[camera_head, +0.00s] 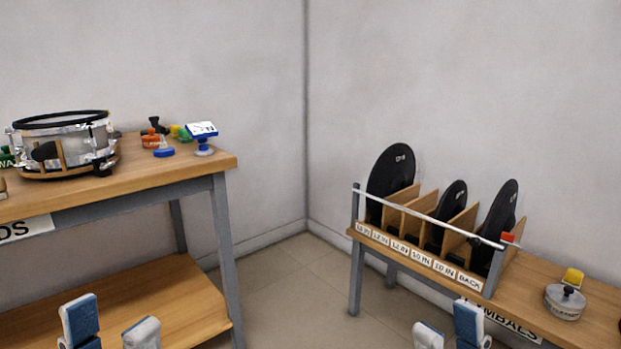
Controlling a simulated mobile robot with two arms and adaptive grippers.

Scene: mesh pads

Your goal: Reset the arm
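My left gripper (111,327) shows at the bottom left, in front of the lower shelf of the left table. Its two blue-and-white fingertips stand apart with nothing between them. My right gripper (448,332) shows at the bottom right, in front of the right bench. Its two fingertips also stand apart, with no held thing visible. The lower parts of both grippers and the arms are cut off by the bottom edge.
A wooden table (225,163) at left bears a drum (85,140) and a small blue-and-white stand (203,135). A bench (530,270) at right has a rack holding black round pads (392,172) and a grey canister (565,302). Floor (290,290) between is clear.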

